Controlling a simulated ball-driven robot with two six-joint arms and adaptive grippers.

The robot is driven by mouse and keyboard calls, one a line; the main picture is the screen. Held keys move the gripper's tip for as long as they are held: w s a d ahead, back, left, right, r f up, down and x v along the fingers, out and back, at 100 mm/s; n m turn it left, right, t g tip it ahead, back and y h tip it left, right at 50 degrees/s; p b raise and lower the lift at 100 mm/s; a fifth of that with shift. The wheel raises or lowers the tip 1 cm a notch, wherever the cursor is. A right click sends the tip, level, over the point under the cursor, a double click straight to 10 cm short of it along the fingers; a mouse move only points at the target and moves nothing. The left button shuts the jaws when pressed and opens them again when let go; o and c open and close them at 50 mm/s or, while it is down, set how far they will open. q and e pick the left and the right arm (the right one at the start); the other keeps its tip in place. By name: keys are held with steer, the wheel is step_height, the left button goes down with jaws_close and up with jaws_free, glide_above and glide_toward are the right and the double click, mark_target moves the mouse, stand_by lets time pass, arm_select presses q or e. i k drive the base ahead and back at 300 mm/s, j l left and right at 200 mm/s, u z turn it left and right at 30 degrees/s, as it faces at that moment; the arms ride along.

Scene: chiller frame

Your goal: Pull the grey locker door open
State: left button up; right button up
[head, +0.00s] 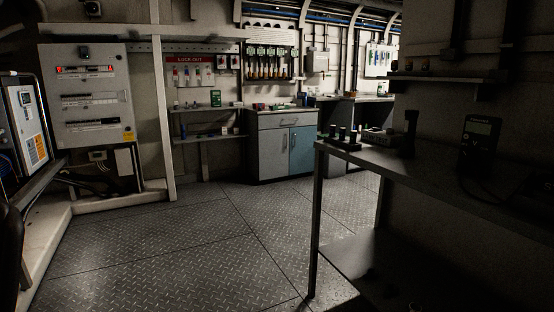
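A low cabinet (252,135) stands against the back wall, near the middle of the head view. Its left door is grey (268,157) and looks shut. A short upright handle (282,147) shows near that door's right edge. Beside it on the right is a blue door (303,150), which also looks shut. A grey drawer front (278,121) with a level handle runs above the doors. The cabinet is well ahead of me across the floor. Neither of my grippers shows in the head view.
The patterned metal floor (190,235) is clear up to the cabinet. A dark workbench (430,172) with a meter (480,134) stands close on the right. A grey electrical panel (90,95) and a pale raised ledge (60,215) are on the left. A wall shelf (208,138) adjoins the cabinet.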

mark_target(272, 144)
steer(key=i+u, duration=0.15)
steer(key=i, duration=0.35)
steer(key=i+l+u, duration=0.2)
steer(key=i, duration=0.3)
steer(key=i+u, duration=0.15)
steer(key=i, duration=0.35)
steer(key=i+j+u, duration=0.1)
steer(key=i, duration=1.05)
steer(key=i+j+u, duration=0.1)
steer(key=i, duration=1.05)
steer(key=i+l+z, duration=0.1)
steer(key=i+z, duration=0.65)
steer(key=i+j+z, duration=0.15)
steer(key=i+z, duration=0.25)
steer(key=i+l+z, duration=0.1)
steer(key=i, duration=0.4)
steer(key=i+l, duration=0.25)
steer(key=i, duration=0.25)
steer(key=l+z, duration=0.05)
